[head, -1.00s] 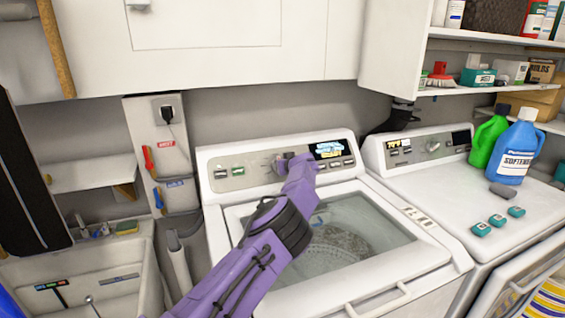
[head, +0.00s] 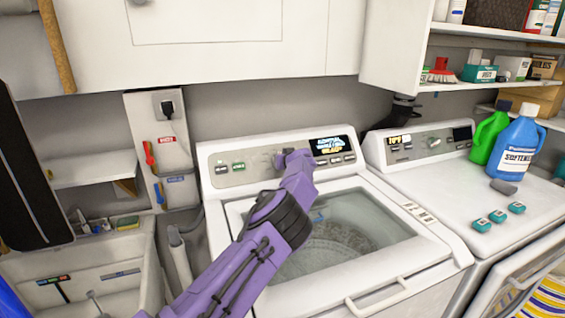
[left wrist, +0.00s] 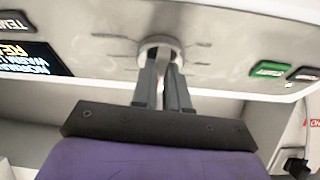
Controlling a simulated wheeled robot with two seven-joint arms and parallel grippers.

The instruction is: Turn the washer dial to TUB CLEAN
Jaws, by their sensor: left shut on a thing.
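The washer (head: 345,290) stands in the middle of the head view, with its control panel (head: 226,181) along the back. In the left wrist view the round silver dial (left wrist: 160,45) sits on the panel, with faint marks around it. My left gripper (left wrist: 163,72) is shut on the dial, its two fingers at the dial's front. In the head view my left gripper (head: 290,158) covers most of the dial. The lit display (head: 328,146) is right of the dial; its text is too small to read surely. The dial's pointed setting cannot be told. My right gripper is out of view.
A dryer (head: 450,195) stands to the right, with a blue softener bottle (head: 518,155), a green bottle (head: 488,138) and small teal boxes on top. A sink (head: 100,265) is at left. White cabinets (head: 210,60) hang above the panel.

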